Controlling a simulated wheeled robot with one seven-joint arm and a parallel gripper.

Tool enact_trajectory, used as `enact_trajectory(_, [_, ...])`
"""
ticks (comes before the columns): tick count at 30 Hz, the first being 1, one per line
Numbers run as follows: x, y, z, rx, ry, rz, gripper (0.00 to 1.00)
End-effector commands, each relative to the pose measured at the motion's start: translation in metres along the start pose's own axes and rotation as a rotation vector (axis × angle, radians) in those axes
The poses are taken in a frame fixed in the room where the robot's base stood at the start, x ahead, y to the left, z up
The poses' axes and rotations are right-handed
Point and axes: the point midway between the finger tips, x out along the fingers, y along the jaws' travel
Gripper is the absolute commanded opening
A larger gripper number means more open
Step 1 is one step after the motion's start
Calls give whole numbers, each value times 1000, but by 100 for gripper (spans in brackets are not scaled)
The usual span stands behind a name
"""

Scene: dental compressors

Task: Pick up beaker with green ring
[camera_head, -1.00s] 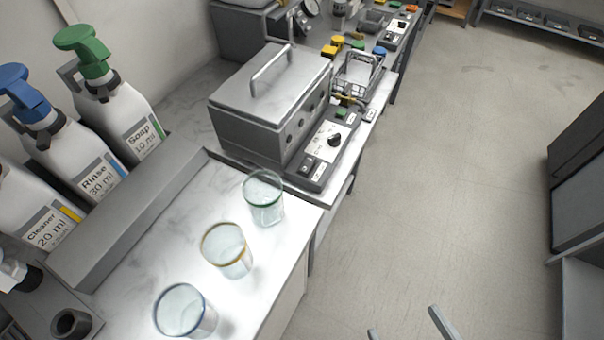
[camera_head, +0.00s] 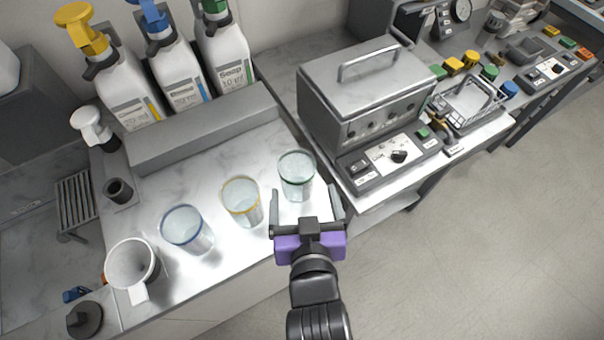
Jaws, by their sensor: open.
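The beaker with the green ring (camera_head: 297,176) is clear glass and stands upright on the white counter, the rightmost of three ringed beakers. My gripper (camera_head: 306,205) is open, with its two fingers pointing toward this beaker from the front edge of the counter. The fingertips look close to the lower part of the beaker, one on each side in the picture. I cannot tell whether they touch it or how high they are.
A yellow-ringed beaker (camera_head: 241,201) stands just left, then a blue-ringed one (camera_head: 187,230) and a white mug (camera_head: 132,264). A grey metal box (camera_head: 365,90) with a control panel (camera_head: 395,155) is close on the right. A grey ledge (camera_head: 205,130) and pump bottles stand behind.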

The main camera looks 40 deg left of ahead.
Motion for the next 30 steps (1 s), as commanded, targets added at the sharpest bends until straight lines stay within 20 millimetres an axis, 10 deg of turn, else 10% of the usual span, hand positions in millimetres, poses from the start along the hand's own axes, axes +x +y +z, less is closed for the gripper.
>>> enact_trajectory(30, [84, -7, -16, -3, -3, -14, 88])
